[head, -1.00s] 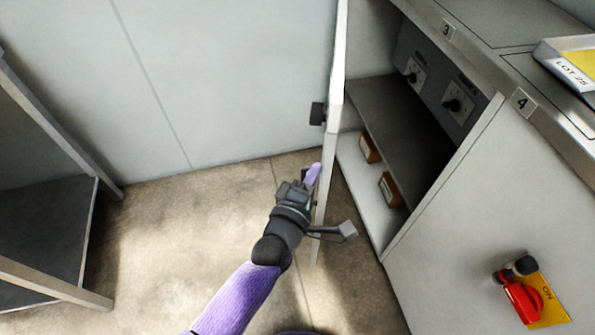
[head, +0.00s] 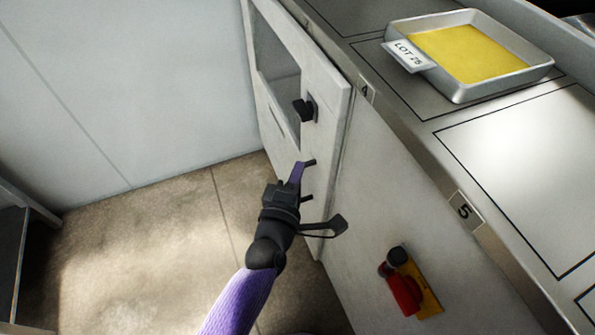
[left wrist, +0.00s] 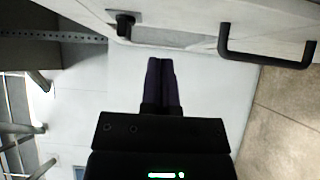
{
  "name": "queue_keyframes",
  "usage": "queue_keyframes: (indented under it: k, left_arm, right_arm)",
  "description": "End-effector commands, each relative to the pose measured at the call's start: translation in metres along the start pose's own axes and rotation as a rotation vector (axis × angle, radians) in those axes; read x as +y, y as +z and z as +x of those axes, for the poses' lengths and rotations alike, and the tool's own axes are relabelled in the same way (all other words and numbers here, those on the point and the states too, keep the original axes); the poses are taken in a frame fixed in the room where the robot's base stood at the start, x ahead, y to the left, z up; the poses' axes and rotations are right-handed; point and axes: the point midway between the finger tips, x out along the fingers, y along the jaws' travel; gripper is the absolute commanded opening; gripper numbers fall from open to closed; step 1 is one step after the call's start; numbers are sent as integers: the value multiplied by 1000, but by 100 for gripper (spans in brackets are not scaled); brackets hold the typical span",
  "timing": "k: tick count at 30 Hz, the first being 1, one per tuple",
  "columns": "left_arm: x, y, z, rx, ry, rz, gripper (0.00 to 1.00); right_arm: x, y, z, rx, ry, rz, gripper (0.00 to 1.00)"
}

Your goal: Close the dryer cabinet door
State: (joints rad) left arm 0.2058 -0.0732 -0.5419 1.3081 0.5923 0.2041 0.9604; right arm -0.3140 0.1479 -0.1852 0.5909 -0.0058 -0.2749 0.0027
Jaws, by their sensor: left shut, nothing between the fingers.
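The black bar handle (left wrist: 265,60) is lower on the door, partly hidden by my gripper in the head view. My left gripper (head: 298,172) is shut and empty, in front of the door by the handle, its fingers not around it. My right gripper is out of view.
A metal tray (head: 460,92) with a yellow sheet and a LOT 25 label stands on the steel counter (head: 480,135). A red switch (head: 403,290) on a yellow plate sticks out of the side panel. Bare floor lies to the left, with a dark-shelved rack at the far left.

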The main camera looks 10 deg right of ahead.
Motion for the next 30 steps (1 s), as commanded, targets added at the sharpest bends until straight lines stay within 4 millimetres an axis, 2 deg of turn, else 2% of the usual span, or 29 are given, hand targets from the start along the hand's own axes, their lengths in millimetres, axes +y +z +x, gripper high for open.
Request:
queue_keyframes:
  k: [10,16,21,24,30]
  left_arm:
    - [1,0,-4,0,0,1,0]
    - [4,0,-50,-1,-2,3,0]
    - [2,0,-87,-1,-2,2,0]
    - [1,0,-97,0,0,1,0]
    - [-1,4,-102,-27,-37,44,0]
  right_arm:
    - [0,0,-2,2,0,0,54]
    - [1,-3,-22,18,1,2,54]
    - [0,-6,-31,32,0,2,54]
    - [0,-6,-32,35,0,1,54]
    - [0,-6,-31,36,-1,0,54]
